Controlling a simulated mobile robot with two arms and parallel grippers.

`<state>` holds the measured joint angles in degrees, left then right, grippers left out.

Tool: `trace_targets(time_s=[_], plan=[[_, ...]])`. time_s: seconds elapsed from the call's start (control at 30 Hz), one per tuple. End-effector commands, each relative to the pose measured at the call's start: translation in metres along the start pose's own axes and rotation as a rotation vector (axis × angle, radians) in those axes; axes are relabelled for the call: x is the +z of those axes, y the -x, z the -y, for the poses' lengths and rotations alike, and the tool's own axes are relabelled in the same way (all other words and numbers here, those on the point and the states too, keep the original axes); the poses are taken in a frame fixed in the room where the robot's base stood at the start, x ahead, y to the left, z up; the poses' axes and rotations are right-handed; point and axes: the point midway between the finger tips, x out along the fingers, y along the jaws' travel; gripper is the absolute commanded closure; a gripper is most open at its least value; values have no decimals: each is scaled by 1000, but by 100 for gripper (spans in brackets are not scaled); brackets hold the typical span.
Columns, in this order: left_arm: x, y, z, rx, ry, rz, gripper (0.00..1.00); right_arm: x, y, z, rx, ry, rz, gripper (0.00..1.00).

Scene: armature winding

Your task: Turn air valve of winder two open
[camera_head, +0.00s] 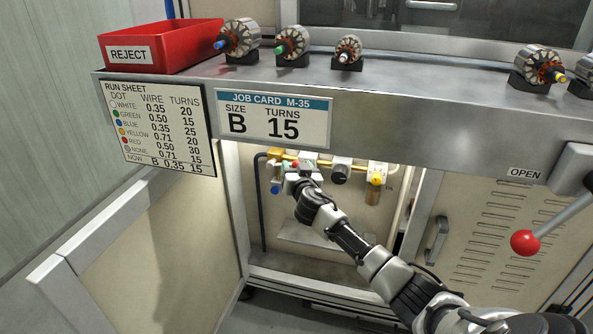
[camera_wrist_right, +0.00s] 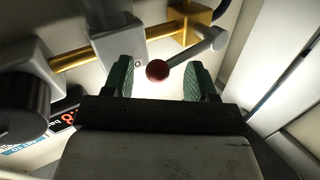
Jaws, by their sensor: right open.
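The air valve's grey lever (camera_wrist_right: 190,55) with a red ball end (camera_wrist_right: 157,70) shows in the right wrist view, beside a brass pipe (camera_wrist_right: 75,57). My right gripper (camera_wrist_right: 160,78) is open, its two green-padded fingers on either side of the red ball, with gaps showing on both sides. A small round mark shows on the grey block (camera_wrist_right: 118,40) behind. In the head view my right gripper (camera_head: 294,180) reaches into the open cabinet at the air fittings and hides part of them. My left gripper is not in view.
A black knob (camera_head: 340,174) and a brass filter (camera_head: 375,186) sit right of my gripper, a blue part (camera_head: 275,188) left. The bench edge (camera_head: 400,118) overhangs. The cabinet door (camera_head: 150,240) stands open left. A red-balled lever (camera_head: 525,242) juts out at right.

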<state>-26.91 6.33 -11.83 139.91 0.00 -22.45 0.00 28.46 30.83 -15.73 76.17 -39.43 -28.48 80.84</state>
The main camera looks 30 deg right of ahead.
Motion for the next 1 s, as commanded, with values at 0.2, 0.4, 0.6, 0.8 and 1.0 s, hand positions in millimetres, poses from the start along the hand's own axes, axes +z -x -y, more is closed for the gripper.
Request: trace_targets(time_s=[0.2, 0.4, 0.6, 0.8, 1.0], plan=[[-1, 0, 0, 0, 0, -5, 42, 0, -1, 0, 0, 0, 0, 43], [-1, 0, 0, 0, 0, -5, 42, 0, -1, 0, 1, 0, 0, 67], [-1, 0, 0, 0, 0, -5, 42, -1, -1, -1, 3, 1, 0, 98], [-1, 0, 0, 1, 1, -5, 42, -1, -1, -2, 5, 1, -1, 100], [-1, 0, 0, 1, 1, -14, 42, 0, -1, -2, 6, -1, -3, 100]])
